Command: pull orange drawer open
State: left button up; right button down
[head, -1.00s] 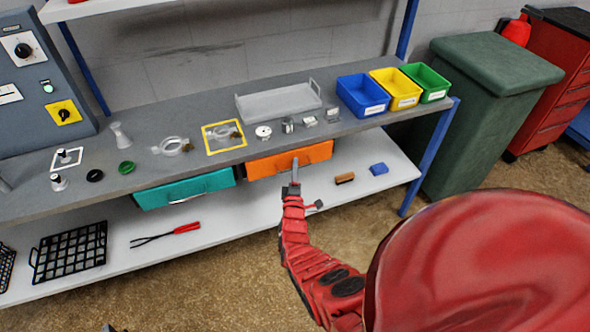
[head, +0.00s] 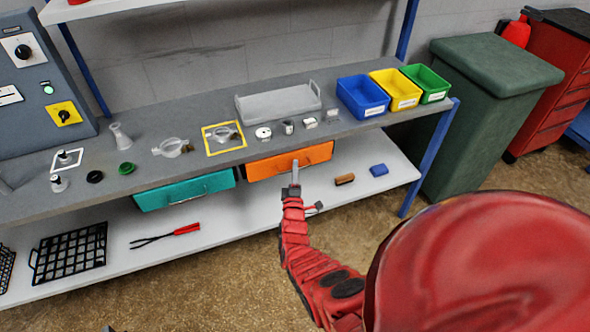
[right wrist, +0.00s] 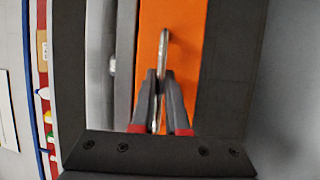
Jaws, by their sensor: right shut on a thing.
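The orange drawer (head: 288,161) hangs under the workbench top, right of the teal drawer (head: 186,189). It appears shut or nearly so; its front sits close to the bench edge. My right gripper (head: 295,178) is at the drawer's front. In the right wrist view, its two fingers (right wrist: 160,98) are closed around the metal bar handle (right wrist: 163,60) on the orange front (right wrist: 190,50).
The workbench top (head: 300,150) holds small parts and a grey tray (head: 279,102). Blue (head: 363,95), yellow and green bins stand at its right end. A lower shelf (head: 250,225) carries a brush (head: 345,179) and red-handled tongs (head: 187,229). Floor in front is open.

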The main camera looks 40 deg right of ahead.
jog(key=shift+s, duration=0.1)
dwell(0.8)
jog(key=s+a+p, duration=0.2)
jog(key=s+p, duration=0.4)
jog(key=s, duration=0.4)
jog(key=s+a+p, duration=0.3)
jog(key=s+p, duration=0.2)
jog(key=s, duration=0.5)
jog(key=shift+s+p, duration=0.15)
jog(key=shift+p, duration=0.2)
jog(key=c, duration=1.2)
grip_release()
